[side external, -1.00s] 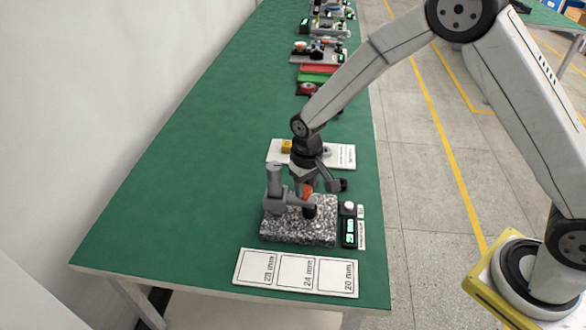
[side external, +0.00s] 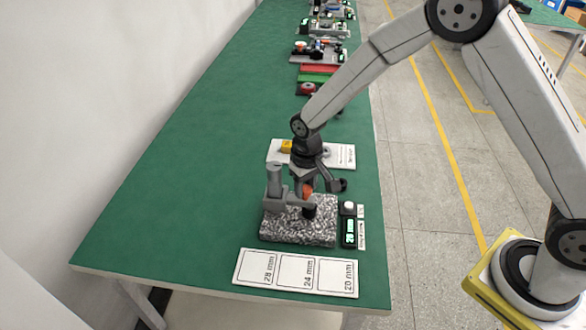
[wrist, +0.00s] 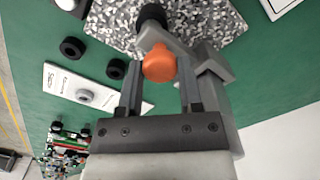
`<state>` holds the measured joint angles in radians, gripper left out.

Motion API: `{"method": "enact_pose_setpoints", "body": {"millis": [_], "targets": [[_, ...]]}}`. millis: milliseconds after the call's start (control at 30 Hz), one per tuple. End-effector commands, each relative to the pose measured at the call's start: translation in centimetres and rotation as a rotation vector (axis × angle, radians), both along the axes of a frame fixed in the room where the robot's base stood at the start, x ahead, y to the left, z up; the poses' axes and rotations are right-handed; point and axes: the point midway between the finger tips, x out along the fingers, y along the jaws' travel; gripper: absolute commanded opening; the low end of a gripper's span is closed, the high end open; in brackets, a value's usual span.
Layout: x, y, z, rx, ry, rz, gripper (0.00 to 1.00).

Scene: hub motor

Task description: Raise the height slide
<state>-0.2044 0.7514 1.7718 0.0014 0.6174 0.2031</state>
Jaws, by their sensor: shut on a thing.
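The height gauge stands on a speckled granite plate (side external: 285,232), with a grey column (side external: 274,180) at its left. The height slide (side external: 292,202) reaches right from the column, and its orange knob (wrist: 159,66) shows in the wrist view. A black tip (wrist: 151,16) sits just beyond the knob. My gripper (side external: 308,184) is at the slide from above. In the wrist view its two fingers (wrist: 159,76) stand on either side of the orange knob, shut on it. The fingers and wrist partly hide the slide in the side view.
A digital readout (side external: 349,230) stands right of the plate. A white sheet with size boxes (side external: 280,284) lies in front. A white card (side external: 345,153) with small parts lies behind. More items line the table's far end; the green table's left side is clear.

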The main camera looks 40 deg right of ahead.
Motion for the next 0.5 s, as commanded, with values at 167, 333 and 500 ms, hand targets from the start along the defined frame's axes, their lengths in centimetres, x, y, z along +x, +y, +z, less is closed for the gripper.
{"method": "enact_pose_setpoints", "body": {"millis": [167, 333, 500], "targets": [[0.0, 0.0, 0.0, 0.001, -0.001, 0.001, 0.0], [0.1, 0.0, 0.2, 0.001, -0.002, 0.001, 0.0], [0.1, 0.0, 1.7, 0.0, -0.003, 0.0, 0.0]]}}
